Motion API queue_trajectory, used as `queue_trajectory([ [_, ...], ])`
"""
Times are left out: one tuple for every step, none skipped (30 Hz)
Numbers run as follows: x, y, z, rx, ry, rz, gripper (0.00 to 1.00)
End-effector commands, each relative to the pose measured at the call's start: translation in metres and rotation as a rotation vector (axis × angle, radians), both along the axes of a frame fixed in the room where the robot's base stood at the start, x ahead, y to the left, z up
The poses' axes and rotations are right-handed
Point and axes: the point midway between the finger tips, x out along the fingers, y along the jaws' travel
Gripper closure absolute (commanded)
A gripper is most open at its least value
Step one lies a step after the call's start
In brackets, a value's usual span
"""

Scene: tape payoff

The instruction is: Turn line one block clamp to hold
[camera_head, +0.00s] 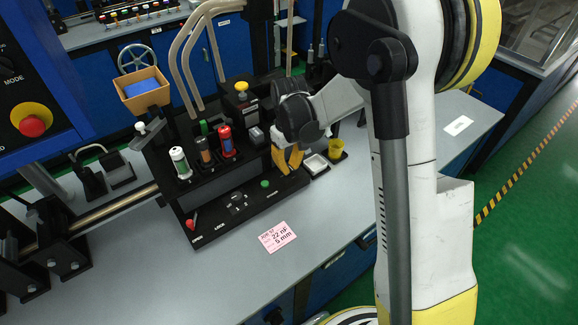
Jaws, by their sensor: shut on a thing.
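My gripper (287,160), with orange-yellow fingers, points down at the right end of the black bench fixture (262,196). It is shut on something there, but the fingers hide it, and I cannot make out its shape. I cannot tell for certain which part is the line one block clamp.
White-, grey- and red-topped spools (179,163) stand left of my gripper. A white tray (315,165) and yellow cup (336,148) are close on its right. A pink job card (277,236) lies in front. Tall bent tubes (186,70) rise behind. The bench's right side is mostly clear.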

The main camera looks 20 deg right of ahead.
Motion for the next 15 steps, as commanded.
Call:
queue_trajectory([
  [-0.0003,0.0,-0.0002,0.0,0.001,0.002,1.0],
  [-0.0003,0.0,-0.0002,0.0,0.001,0.002,1.0],
  [-0.0003,0.0,-0.0002,0.0,0.001,0.003,1.0],
  [-0.0003,0.0,-0.0002,0.0,0.001,0.002,1.0],
  [-0.0003,0.0,-0.0002,0.0,0.001,0.002,1.0],
  [-0.0003,0.0,-0.0002,0.0,0.001,0.002,1.0],
  [-0.0003,0.0,-0.0002,0.0,0.001,0.002,1.0],
  [-0.0003,0.0,-0.0002,0.0,0.001,0.002,1.0],
  [-0.0003,0.0,-0.0002,0.0,0.001,0.002,1.0],
  [-0.0003,0.0,-0.0003,0.0,0.001,0.002,1.0],
  [-0.0003,0.0,-0.0003,0.0,0.001,0.002,0.85],
  [-0.0003,0.0,-0.0003,0.0,0.001,0.002,0.72],
  [-0.0003,0.0,-0.0003,0.0,0.001,0.002,0.68],
  [-0.0002,0.0,-0.0002,0.0,0.001,0.002,0.68],
  [-0.0002,0.0,-0.0002,0.0,0.0,0.001,0.68],
])
